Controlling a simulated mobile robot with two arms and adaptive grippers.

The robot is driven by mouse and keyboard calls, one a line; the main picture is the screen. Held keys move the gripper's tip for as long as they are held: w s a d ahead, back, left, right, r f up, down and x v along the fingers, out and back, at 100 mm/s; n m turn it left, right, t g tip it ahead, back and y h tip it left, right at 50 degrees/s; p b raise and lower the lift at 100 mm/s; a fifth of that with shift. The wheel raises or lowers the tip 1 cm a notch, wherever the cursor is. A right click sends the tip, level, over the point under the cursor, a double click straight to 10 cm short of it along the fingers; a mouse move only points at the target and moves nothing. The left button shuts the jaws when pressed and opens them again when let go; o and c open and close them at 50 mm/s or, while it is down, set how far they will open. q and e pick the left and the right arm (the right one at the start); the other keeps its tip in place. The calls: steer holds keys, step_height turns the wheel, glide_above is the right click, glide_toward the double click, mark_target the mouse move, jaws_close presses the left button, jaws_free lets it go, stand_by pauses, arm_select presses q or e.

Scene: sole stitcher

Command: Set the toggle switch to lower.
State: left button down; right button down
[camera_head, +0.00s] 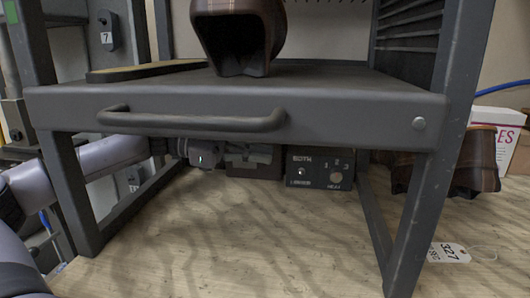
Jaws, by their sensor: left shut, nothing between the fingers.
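A dark control box (320,183) stands on the wooden bench under the grey shelf. Its left part has a small toggle switch (301,173) with "BOTH" printed above it and a small label below that I cannot read clearly. The lever is too small to tell its position. A round knob marked "HEAT" (336,177) is on the right part. My left arm reaches in from the left beneath the shelf. My right gripper is out of view.
The shelf (330,110) with its bar handle (190,122) hangs low over the box. A brown shoe-like form (238,35) stands on it. Frame legs flank the space. More brown footwear (470,165) and a tag "327" (448,252) lie right. Bench front is clear.

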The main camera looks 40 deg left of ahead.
mark_target(301, 171)
arm_select(q)
steer(key=p+x, duration=0.1)
steer(key=x, duration=0.2)
steer(key=p+x, duration=0.1)
steer(key=x, duration=0.2)
steer(key=shift+d+r, duration=0.15)
steer(key=shift+r, duration=0.05)
steer(key=shift+w+d+f+p, duration=0.25)
steer(key=shift+w+d+p, duration=0.15)
steer(key=shift+d, duration=0.1)
steer(key=shift+d, duration=0.1)
